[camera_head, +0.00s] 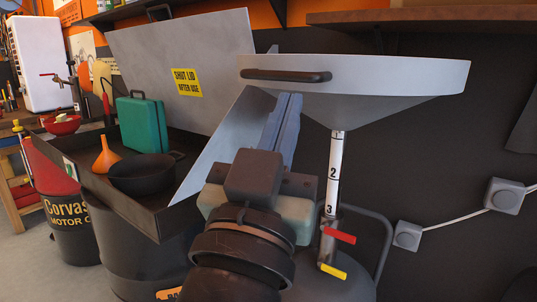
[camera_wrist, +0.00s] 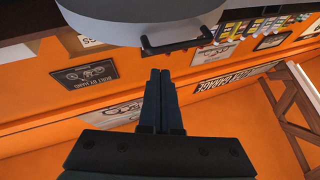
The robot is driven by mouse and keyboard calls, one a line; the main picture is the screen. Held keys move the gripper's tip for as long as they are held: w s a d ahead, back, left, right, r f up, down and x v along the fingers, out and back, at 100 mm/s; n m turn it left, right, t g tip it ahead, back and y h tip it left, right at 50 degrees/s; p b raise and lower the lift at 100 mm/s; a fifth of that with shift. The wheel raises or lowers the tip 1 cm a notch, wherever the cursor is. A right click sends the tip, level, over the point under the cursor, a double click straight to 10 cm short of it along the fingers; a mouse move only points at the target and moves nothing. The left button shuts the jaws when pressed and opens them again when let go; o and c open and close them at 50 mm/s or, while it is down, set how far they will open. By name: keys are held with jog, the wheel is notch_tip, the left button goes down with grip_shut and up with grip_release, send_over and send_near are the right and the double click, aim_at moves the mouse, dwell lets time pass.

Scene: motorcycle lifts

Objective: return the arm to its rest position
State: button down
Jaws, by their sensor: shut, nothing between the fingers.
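My gripper (camera_head: 289,98) is in the middle of the head view, at the end of my arm, which rises from the bottom edge. Its fingers point up and away and lie together, with nothing between them. In the wrist view the closed fingers (camera_wrist: 160,73) stand in the centre against an orange wall. The fingertips appear just below the wide grey drain pan (camera_head: 400,78) in the head view; whether they touch it I cannot tell. The pan's underside also shows at the top of the wrist view (camera_wrist: 125,18), with its black handle (camera_wrist: 178,42).
The pan stands on a pole (camera_head: 335,165) marked with numbers, with a red lever (camera_head: 339,235) and a yellow lever (camera_head: 333,271). Left of my gripper is a dark tray (camera_head: 125,205) with a raised lid (camera_head: 190,60), a teal case (camera_head: 144,124), an orange funnel (camera_head: 106,156) and a black bowl (camera_head: 142,175).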

jog(key=s+a+r+n+t+y+p, duration=0.1)
jog(key=s+r+t+y+p, duration=0.1)
jog(key=r+p, duration=0.5)
jog(key=s+r+n+t+y+p, duration=0.2)
jog(key=s+r+y+p, duration=0.2)
jog(key=r, duration=1.5)
jog(key=s+p, duration=0.2)
jog(key=p, duration=0.2)
jog(key=shift+a+r+n+t+y+p, duration=0.2)
jog(key=shift+a+n+t+y+p, duration=0.1)
jog(key=shift+a, duration=0.1)
